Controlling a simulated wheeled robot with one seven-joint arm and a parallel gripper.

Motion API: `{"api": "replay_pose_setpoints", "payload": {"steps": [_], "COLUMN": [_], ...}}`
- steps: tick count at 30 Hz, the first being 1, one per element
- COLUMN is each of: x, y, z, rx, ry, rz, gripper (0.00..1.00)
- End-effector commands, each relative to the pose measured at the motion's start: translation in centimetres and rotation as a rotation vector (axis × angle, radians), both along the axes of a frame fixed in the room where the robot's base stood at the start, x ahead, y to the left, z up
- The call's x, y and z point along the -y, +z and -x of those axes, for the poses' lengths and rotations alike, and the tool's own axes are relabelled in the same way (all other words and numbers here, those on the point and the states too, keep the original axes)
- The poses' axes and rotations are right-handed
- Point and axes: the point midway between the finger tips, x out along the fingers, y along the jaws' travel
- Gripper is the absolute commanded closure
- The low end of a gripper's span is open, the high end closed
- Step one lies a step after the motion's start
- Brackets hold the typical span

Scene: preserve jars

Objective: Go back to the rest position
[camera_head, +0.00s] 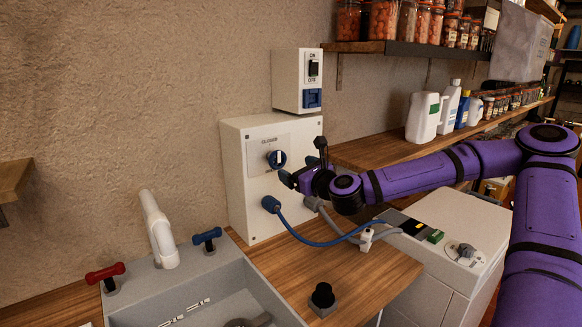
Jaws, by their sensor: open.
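My purple arm (430,175) reaches in from the right. My gripper (304,163) is open in front of the right side of a white wall box (243,215), with its dark fingers spread apart. No object shows between the fingers. A blue plug with a blue cable (305,238) sits low on the box's front. A grey plug (312,203) is beside it, partly behind my gripper.
A switch box (299,82) is above. A sink (185,290) with a tap (158,230) is at lower left. A black knob (323,296) stands on the wooden counter (365,280). A white machine (445,225) lies below my arm. Shelves (400,48) with jars and bottles are behind.

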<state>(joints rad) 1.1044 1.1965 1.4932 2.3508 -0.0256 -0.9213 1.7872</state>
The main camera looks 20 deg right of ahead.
Motion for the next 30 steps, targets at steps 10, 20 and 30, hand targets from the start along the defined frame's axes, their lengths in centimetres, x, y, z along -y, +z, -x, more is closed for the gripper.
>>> {"api": "replay_pose_setpoints", "payload": {"steps": [10,20,30], "x": [0.1,-1.7,-8.1], "y": [0.0,-0.9,-6.9], "z": [0.2,0.7,4.3], "rx": [0.0,-0.011,-0.054], "ry": [0.0,0.055,0.364], "rz": [0.0,0.095,0.656], "gripper": [0.1,0.1,0.1]}}
